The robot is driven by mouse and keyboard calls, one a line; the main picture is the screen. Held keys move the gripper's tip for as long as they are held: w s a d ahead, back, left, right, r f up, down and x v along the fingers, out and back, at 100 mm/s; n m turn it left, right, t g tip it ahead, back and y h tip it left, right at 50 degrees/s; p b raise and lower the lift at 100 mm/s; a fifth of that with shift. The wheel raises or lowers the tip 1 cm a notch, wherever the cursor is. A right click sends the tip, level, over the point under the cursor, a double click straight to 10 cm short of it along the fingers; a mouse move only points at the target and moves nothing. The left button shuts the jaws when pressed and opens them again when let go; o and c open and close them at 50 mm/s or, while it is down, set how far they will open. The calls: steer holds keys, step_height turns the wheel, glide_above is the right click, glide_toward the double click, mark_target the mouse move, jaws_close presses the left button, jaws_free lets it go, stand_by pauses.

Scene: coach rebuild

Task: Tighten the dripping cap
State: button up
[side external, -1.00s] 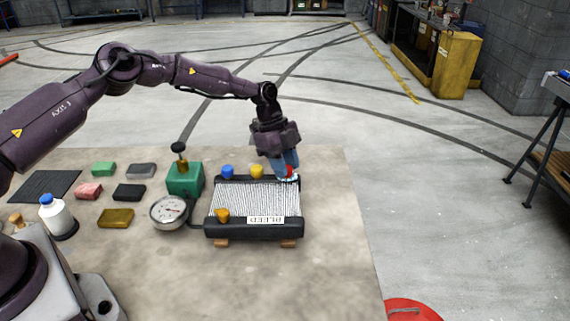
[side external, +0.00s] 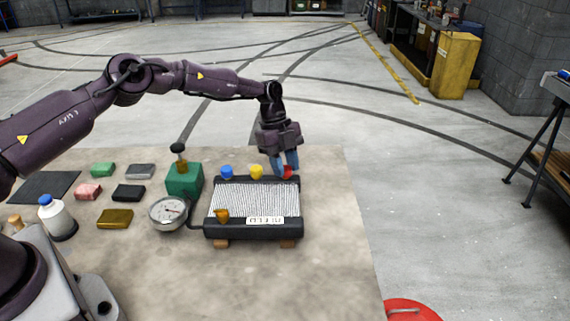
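A black-ended radiator (side external: 226,201) with a finned core lies on blocks on the work surface. Along its far edge are a blue cap (side external: 227,172), a yellow cap (side external: 256,171) and a red cap (side external: 288,172). An orange cap (side external: 222,215) is on its near left end. My gripper (side external: 287,170) points down at the red cap, with its two blue fingers on either side of it and partly hiding it. A gap shows between the fingers, but whether they touch the cap is unclear. I see no pale wet patch at the red cap.
A white bottle with a blue top (side external: 56,216) and several coloured blocks are further left. The surface right of the radiator is clear.

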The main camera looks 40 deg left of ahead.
steer(key=o, duration=0.5)
steer(key=shift+c, duration=0.2)
steer(key=shift+r, duration=0.1)
steer(key=v, duration=1.2)
steer(key=shift+a+r, duration=0.2)
steer(key=shift+r, duration=0.15)
